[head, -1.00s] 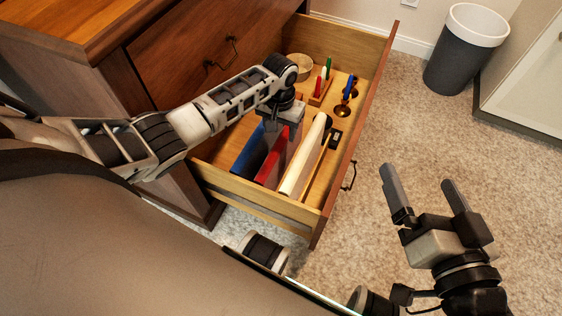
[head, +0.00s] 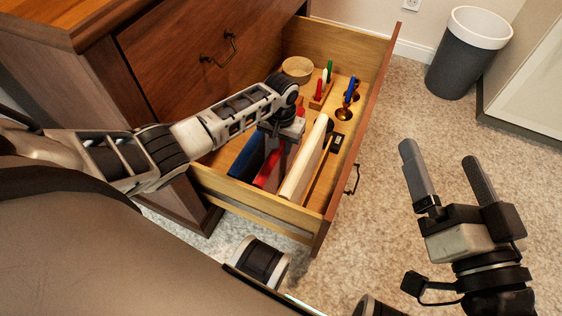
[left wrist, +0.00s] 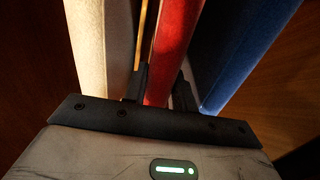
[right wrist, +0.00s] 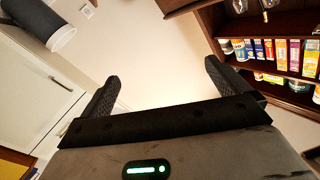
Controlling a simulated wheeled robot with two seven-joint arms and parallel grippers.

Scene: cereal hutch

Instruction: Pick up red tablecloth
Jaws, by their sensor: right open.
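The red tablecloth (head: 266,177) stands on edge in the open drawer, between a blue cloth (head: 247,157) and a cream cloth (head: 305,160). In the left wrist view the red tablecloth (left wrist: 178,40) runs between the fingers of my left gripper (left wrist: 162,84). These fingers are drawn in close against both sides of it. In the head view my left gripper (head: 280,150) reaches down over the red tablecloth, and its arm and hand hide part of the cloth. My right gripper (head: 437,157) is open and empty over the carpet, to the right of the drawer.
The drawer (head: 325,215) also holds a round wooden bowl (head: 297,69), upright colored items in a wooden holder and brass-colored pieces (head: 344,113). A grey bin (head: 466,60) stands at the back right. Shelves with packages (right wrist: 270,50) show in the right wrist view.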

